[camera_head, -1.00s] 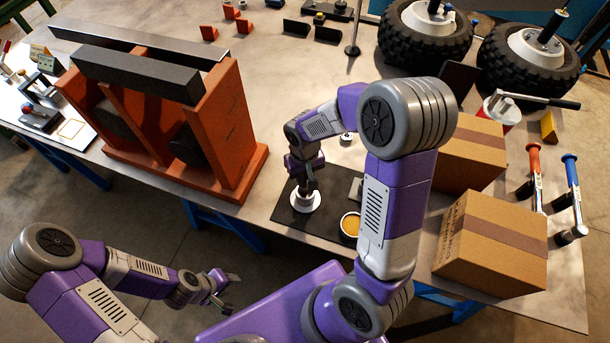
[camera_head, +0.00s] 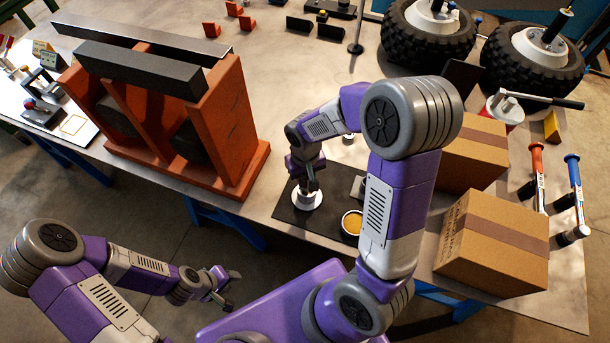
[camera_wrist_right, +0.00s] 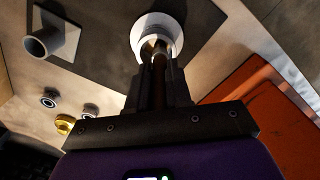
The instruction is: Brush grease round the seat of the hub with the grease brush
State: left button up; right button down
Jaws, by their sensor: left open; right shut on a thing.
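The white round hub (camera_head: 306,201) stands on a dark mat (camera_head: 286,213) near the table's front edge. It also shows at the top of the right wrist view (camera_wrist_right: 172,22). My right gripper (camera_head: 312,187) is right above the hub, pointing down, shut on the grease brush (camera_wrist_right: 158,88). The brush's brass-coloured end is at the hub's middle; its tip and the seat are mostly hidden. A pot of yellow-brown grease (camera_head: 352,222) stands on the mat to the right. My left gripper (camera_head: 229,291) is open and empty, off the table's front side.
A grey block with a tube (camera_wrist_right: 52,38) lies on the mat near the hub. An orange stand (camera_head: 225,130) rises to the left. Cardboard boxes (camera_head: 492,245) and my right arm crowd the right. Small rings (camera_wrist_right: 64,124) lie near the mat.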

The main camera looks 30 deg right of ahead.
jog(key=shift+s+d, duration=0.1)
jog(key=shift+s, duration=0.05)
jog(key=shift+w+d, duration=0.2)
jog(key=shift+d, duration=0.05)
dwell(0.3)
jog(key=shift+r, duration=0.1)
jog(key=shift+r+p, duration=2.95)
jog(key=shift+r, duration=0.55)
jog(key=shift+f, duration=0.1)
